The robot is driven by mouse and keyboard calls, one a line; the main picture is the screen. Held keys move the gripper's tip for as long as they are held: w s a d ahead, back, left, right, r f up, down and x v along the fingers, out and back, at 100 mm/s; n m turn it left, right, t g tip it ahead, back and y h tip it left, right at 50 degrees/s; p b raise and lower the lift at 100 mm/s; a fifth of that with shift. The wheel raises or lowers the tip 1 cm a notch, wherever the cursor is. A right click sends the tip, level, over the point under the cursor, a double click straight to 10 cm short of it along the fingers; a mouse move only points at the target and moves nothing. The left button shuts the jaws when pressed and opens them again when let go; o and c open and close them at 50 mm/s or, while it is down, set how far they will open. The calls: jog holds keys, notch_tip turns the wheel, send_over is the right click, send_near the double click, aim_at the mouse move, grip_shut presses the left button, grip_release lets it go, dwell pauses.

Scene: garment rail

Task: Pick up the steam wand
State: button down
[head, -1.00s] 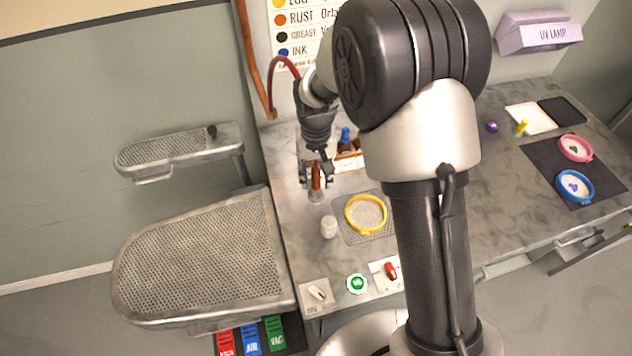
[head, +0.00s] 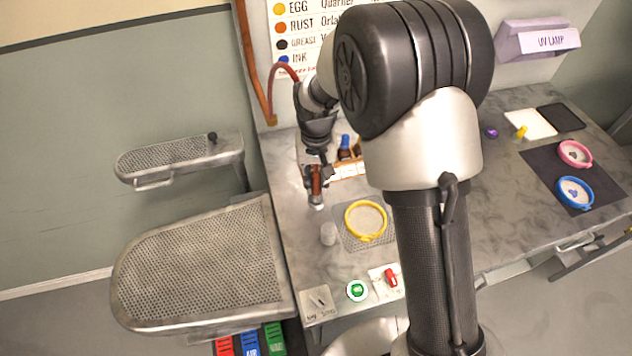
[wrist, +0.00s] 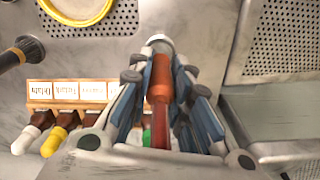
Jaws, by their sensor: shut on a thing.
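The steam wand has a copper-brown body and a pale metal tip. In the wrist view the wand (wrist: 160,90) lies between the blue-padded fingers of my gripper (wrist: 166,68), which is shut on its body. A red length runs back from it toward the palm. In the head view my gripper (head: 316,182) points down over the bench's left part, with the wand's brown body between the fingers and its pale tip (head: 318,206) below. Whether the tip touches the bench is hard to tell. A red hose (head: 283,69) loops at the wall and passes behind my arm.
A rack of capped bottles (head: 347,165) stands close right of my gripper. Perforated pressing boards (head: 205,265) are at left. Blue and pink hoops (head: 575,190) lie far right.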

notch_tip(320, 180, up, 19)
jog(key=p, duration=0.5)
jog(key=shift+r, duration=0.2)
